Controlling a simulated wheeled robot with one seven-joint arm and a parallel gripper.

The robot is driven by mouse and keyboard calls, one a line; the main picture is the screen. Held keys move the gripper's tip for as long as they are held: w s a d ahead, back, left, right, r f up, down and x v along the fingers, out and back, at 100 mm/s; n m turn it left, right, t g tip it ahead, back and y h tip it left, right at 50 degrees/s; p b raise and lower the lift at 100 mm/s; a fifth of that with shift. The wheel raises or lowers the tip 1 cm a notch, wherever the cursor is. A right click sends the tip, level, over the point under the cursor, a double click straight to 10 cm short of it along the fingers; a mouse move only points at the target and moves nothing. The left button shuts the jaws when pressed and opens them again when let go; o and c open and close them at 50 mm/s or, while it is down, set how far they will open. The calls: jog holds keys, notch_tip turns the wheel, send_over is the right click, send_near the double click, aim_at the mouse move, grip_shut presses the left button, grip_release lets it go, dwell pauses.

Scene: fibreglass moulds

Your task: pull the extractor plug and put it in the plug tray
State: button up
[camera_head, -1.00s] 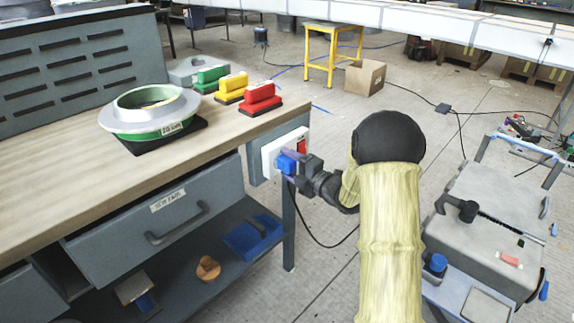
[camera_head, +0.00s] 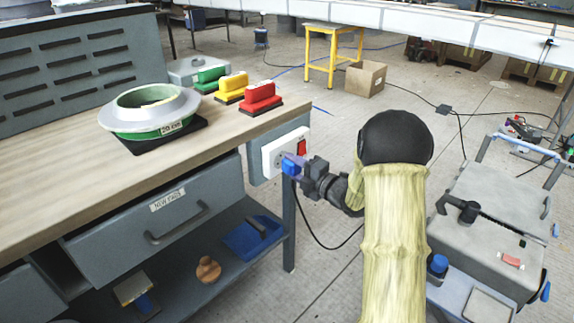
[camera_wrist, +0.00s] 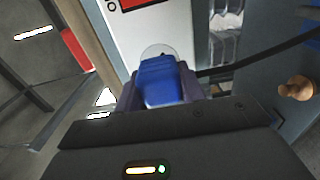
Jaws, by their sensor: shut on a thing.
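The blue extractor plug (camera_head: 289,167) is between the fingers of my gripper (camera_head: 297,165), which is shut on it. In the wrist view the plug (camera_wrist: 160,82) fills the space between the fingertips. The white socket panel (camera_head: 271,148) with a red switch is on the bench end. Its round socket face now shows beside the plug, and the plug looks just clear of it. A dark cable (camera_head: 318,240) hangs from the plug. A blue tray (camera_head: 240,243) with a dark item in it sits on the lower shelf; I cannot tell if it is the plug tray.
The bench top (camera_head: 60,185) holds a green and grey ring mould (camera_head: 150,112) and red, yellow and green blocks. A grey cart (camera_head: 490,215) stands to the right. A yellow stool (camera_head: 332,55) and cardboard box (camera_head: 365,78) stand behind. Floor between bench and cart is open.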

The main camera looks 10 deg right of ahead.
aim_at(298, 169)
jog(key=shift+s+d, duration=0.25)
jog(key=shift+s, duration=0.3)
jog(key=shift+b+v, duration=0.85)
jog(key=shift+v, duration=0.75)
jog(key=s+a+f+m+t+h, duration=0.1)
jog(key=s+f+m+h, duration=0.1)
jog(key=f, duration=0.8)
jog(key=s+a+f+m+t+h, duration=0.1)
jog(key=s+f+h, duration=0.2)
jog(key=f, duration=0.6)
jog(key=shift+f+m+t+p, duration=0.3)
jog(key=shift+f+m+p, duration=0.1)
jog(key=shift+p, duration=0.05)
jog(key=shift+s+a, duration=0.1)
jog(key=shift+a, duration=0.05)
